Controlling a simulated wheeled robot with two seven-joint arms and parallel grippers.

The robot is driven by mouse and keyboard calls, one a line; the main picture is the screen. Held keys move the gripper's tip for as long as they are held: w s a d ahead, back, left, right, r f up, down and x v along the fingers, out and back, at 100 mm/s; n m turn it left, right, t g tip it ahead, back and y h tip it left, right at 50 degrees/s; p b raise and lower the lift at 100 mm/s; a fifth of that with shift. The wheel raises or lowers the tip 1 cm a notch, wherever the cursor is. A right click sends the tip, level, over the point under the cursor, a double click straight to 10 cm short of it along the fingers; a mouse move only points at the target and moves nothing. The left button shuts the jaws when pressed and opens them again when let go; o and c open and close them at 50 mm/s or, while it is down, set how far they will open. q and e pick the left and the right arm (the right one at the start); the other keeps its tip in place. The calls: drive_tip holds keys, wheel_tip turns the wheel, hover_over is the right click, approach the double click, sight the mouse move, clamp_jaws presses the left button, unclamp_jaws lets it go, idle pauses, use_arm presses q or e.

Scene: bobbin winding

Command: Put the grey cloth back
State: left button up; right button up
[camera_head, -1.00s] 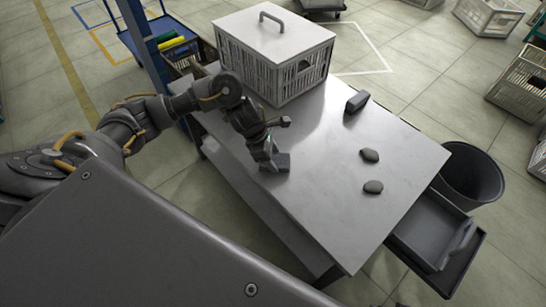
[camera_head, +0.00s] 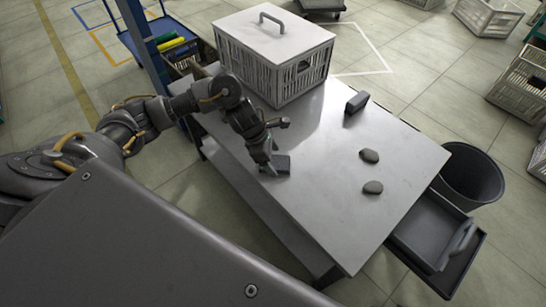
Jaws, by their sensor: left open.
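A small flat grey piece (camera_head: 283,164), which looks like the grey cloth, lies on the left part of the metal table. My left gripper (camera_head: 271,166) is right at it, pointing down, with a finger in front of its left side. The gripper is open; whether it touches the piece I cannot tell. My right gripper is not in view.
A white slatted crate with a lid (camera_head: 275,55) stands at the table's back left. A dark block (camera_head: 357,102) and two dark stone-like pieces (camera_head: 369,156) (camera_head: 372,187) lie on the table (camera_head: 320,215). An open drawer (camera_head: 430,235) and a black bin (camera_head: 470,175) are at right.

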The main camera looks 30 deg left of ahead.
use_arm(q)
drive_tip(key=p+v, duration=0.2)
drive_tip(key=v, duration=0.9)
drive_tip(key=shift+r, duration=0.25)
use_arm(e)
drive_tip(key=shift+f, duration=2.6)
